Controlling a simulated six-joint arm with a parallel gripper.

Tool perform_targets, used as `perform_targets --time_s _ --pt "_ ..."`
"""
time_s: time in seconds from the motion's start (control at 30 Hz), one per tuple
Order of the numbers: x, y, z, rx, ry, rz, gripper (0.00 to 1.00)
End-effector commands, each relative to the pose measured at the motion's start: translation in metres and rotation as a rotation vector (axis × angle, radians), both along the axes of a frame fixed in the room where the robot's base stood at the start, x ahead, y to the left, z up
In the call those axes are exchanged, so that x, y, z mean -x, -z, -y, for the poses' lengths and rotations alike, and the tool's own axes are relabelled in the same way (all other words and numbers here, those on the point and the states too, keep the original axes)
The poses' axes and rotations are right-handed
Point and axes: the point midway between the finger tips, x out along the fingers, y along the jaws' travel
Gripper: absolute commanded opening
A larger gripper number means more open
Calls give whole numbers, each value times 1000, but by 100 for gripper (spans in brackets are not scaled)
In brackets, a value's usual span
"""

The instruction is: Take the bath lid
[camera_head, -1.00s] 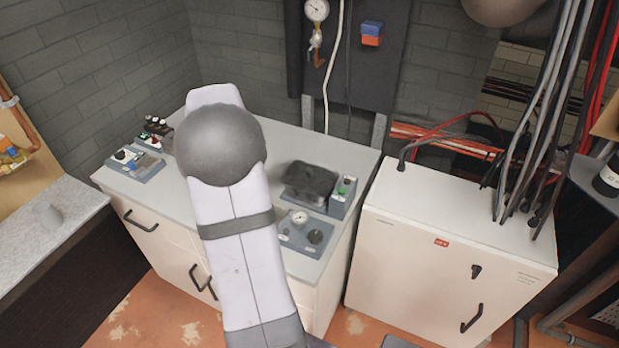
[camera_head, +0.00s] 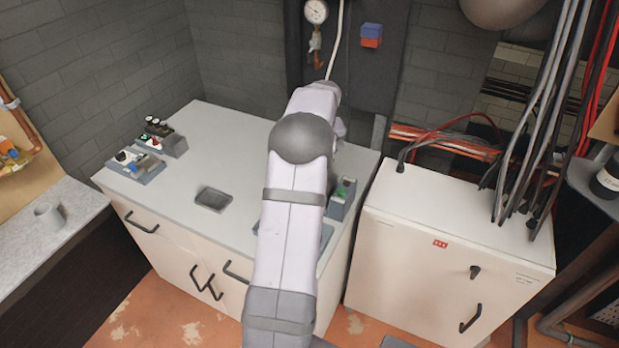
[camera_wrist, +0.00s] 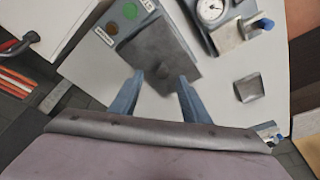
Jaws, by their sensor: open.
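The bath lid (camera_wrist: 148,52) is a dark grey flat plate with a small dark knob (camera_wrist: 162,70) on top, seen in the wrist view. It lies on the unit beside the panel with the round buttons. My gripper (camera_wrist: 159,92) is open, its two blue-grey fingers pointing at the lid's near edge, one on each side of the knob's line. The fingers look short of the knob; their height above the lid is hard to tell. In the head view my arm hides the lid and the gripper.
A button box (camera_head: 342,197) stands right beside the lid's place. A gauge (camera_wrist: 212,8) with a metal block is close by in the wrist view. A small dark tray (camera_head: 213,199) lies on the white counter (camera_head: 228,135). Control boxes (camera_head: 138,164) stand at the left. The counter's middle is clear.

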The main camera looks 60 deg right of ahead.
Motion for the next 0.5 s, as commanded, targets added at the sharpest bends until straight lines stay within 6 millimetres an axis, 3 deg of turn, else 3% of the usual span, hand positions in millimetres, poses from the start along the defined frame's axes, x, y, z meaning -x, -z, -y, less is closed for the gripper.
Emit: perform_targets --time_s 0.23,0.5 --pt "-4 6 1 -1 0 0 43" --pt "-14 34 6 -1 0 0 43"
